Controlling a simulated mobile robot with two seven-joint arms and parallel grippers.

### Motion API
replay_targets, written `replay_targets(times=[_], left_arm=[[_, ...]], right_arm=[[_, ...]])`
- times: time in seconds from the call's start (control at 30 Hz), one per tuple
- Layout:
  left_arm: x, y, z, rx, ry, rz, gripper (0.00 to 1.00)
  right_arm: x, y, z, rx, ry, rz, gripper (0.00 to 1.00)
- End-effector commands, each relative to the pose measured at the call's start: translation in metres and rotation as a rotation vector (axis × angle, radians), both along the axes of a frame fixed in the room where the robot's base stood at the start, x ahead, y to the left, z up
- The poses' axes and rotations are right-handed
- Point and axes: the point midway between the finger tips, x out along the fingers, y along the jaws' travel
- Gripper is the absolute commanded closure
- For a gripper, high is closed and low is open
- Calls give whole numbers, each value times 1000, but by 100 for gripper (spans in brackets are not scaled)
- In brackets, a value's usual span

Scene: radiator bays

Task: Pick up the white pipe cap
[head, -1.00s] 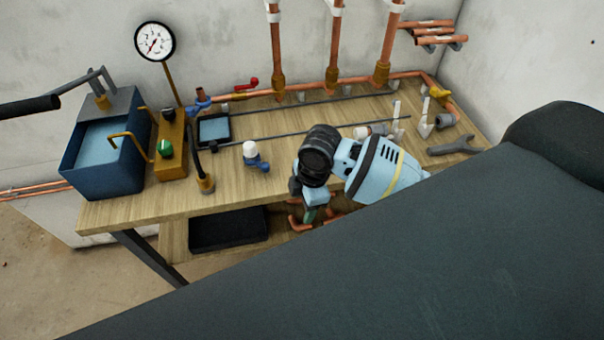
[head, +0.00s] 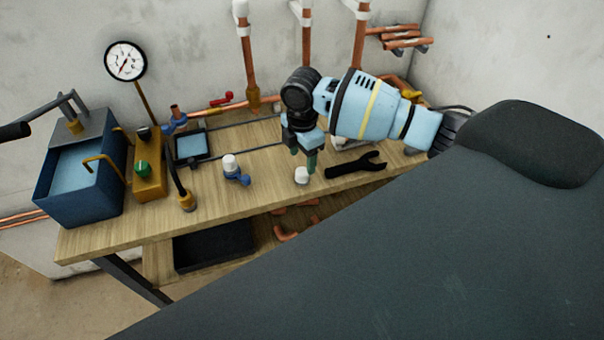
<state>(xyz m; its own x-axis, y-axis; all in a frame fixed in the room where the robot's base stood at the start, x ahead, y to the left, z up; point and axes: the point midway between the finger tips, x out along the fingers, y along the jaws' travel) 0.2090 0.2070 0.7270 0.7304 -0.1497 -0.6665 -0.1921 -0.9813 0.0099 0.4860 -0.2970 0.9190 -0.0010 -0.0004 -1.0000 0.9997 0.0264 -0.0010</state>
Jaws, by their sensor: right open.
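The white pipe cap (head: 301,176) stands on the wooden bench (head: 255,185), near its front edge. My right gripper (head: 304,166) is open and points down at the cap. Its dark fingertips are right above or beside the cap's top, and I cannot tell whether they touch it. The light blue wrist and forearm hide the bench behind. A second white-topped piece, on a blue valve (head: 236,174), stands to the left. My left gripper is not in view.
A blue tank (head: 80,185), yellow block (head: 149,170), gauge (head: 126,61) and dark tablet (head: 191,147) are to the left. Copper pipes (head: 247,60) rise behind. A black tray (head: 213,245) sits below.

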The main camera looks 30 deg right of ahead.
Motion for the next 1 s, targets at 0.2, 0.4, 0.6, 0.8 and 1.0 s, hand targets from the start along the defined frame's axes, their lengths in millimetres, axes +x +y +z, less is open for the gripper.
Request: replay_targets(times=[0.2, 0.4, 0.6, 0.8, 1.0], left_arm=[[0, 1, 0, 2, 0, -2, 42], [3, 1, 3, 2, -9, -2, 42], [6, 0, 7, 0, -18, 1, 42], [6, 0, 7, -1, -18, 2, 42], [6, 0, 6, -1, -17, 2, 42]], right_arm=[[0, 0, -8, 0, -1, 0, 41], [-1, -3, -32, 0, 2, -2, 41], [0, -4, -54, 0, 0, -1, 41], [0, -4, -59, 1, -1, -1, 41], [0, -4, -59, 1, -1, -1, 54]])
